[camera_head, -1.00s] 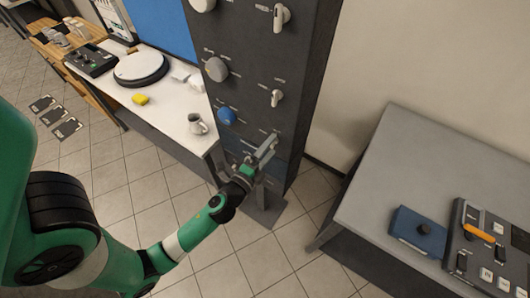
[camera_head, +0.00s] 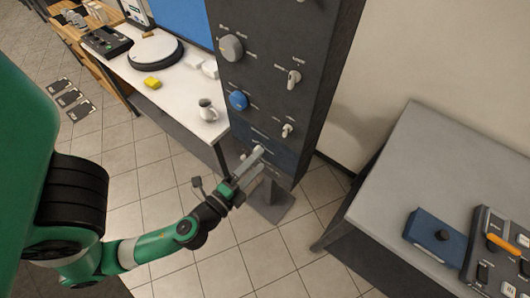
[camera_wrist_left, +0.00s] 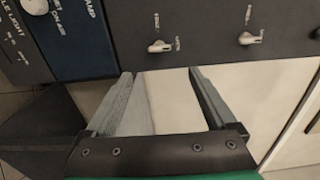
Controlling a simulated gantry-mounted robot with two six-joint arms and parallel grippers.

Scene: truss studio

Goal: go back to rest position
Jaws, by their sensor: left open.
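My left gripper (camera_head: 255,163) is open and empty, in front of the lower end of the dark control panel (camera_head: 272,60). In the left wrist view its two fingers (camera_wrist_left: 160,78) are spread, with nothing between them but a pale surface behind. Two white lever switches show just beyond the fingertips, a left one (camera_wrist_left: 160,46) and a right one (camera_wrist_left: 249,38). Whether the fingers touch the panel I cannot tell. My right gripper is not in view.
The panel carries a grey knob (camera_head: 231,48) and a blue knob (camera_head: 238,101). A white bench (camera_head: 170,105) at the left holds a jug (camera_head: 207,110) and a yellow sponge (camera_head: 152,83). A grey table (camera_head: 440,165) at the right holds a blue box (camera_head: 436,238). Tiled floor lies between.

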